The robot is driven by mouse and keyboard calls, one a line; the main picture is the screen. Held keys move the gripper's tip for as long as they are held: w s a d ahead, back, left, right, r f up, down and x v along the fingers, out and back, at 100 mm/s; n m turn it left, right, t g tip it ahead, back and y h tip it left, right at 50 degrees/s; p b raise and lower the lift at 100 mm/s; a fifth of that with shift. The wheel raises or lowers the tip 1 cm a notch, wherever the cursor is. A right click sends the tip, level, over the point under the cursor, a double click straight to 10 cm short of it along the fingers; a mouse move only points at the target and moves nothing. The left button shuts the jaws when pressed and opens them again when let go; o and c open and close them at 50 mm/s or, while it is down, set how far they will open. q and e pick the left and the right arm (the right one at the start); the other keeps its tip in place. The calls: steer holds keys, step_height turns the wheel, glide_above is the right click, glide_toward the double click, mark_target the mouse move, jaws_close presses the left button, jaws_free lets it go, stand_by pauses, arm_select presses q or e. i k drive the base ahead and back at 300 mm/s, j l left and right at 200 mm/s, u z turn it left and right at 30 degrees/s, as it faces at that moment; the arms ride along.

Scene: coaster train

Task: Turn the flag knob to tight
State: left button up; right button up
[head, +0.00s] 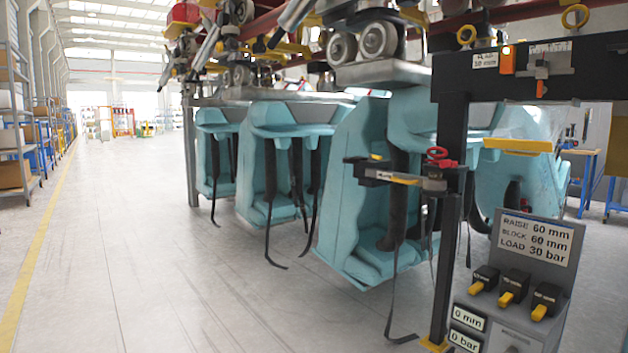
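Neither of my grippers is in the head view. No part is clearly marked as the flag knob, and I cannot read "tight" anywhere. A red knob (437,153) sits on top of a small clamp-like device (398,178) fixed to the dark post at right centre. An orange flag-like piece (508,60) with a lit spot stands on the dark crossbeam (590,66) at upper right. A grey control box (502,318) at lower right carries black switch blocks with yellow levers (507,298). I cannot tell any knob's setting.
Light-blue coaster seats (290,125) with black straps hang under the wheeled train at centre. The dark post (452,225) stands before them. A sign (535,238) reads raise 60 mm, block 60 mm, load 30 bar. The grey floor (130,240) at left is clear; shelves (15,130) line the far left.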

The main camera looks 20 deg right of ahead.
mark_target(540, 89)
steer(key=z, duration=1.75)
steer(key=l+z, duration=0.35)
steer(key=l, duration=0.15)
steer(key=i, duration=0.05)
